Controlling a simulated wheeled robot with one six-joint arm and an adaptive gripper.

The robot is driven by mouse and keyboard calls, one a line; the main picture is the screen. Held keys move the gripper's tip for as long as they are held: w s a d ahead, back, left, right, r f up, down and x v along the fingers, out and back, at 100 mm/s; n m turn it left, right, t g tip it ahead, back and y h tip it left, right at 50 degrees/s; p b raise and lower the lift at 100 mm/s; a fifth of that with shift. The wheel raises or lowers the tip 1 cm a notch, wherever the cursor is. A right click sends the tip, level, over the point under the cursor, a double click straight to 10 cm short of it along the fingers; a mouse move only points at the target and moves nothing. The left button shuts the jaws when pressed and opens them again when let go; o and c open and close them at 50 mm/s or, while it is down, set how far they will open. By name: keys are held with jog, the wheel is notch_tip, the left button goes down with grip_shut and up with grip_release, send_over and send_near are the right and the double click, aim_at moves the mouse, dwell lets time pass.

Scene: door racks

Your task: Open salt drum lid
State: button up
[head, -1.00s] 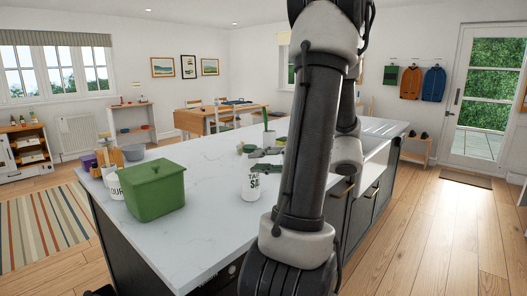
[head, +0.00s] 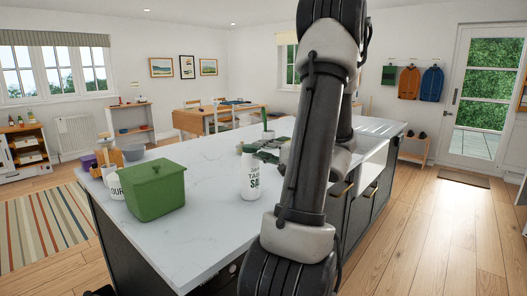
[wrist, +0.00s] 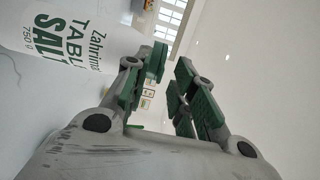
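The white salt drum (head: 250,183) with dark lettering stands upright on the pale worktop, just left of my arm. Its top is too small to show whether the lid is open. In the wrist view the drum (wrist: 62,40) with green "Table Salt" lettering fills the upper left, its far end cut off by the frame. My gripper (wrist: 170,78) has its green-padded fingers apart, with nothing between them. The left finger passes close beside the drum; I cannot tell whether they touch. In the head view my gripper (head: 268,151) is by the drum's top, partly hidden by my arm.
A green lidded bin (head: 153,190) stands on the worktop (head: 215,225) left of the drum. A white flour pot (head: 115,187), a grey bowl (head: 133,152) and a utensil holder sit farther left. The worktop between bin and drum is clear. A sink (head: 372,160) lies right of my arm.

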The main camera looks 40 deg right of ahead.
grip_shut()
jog(key=shift+r, duration=0.2)
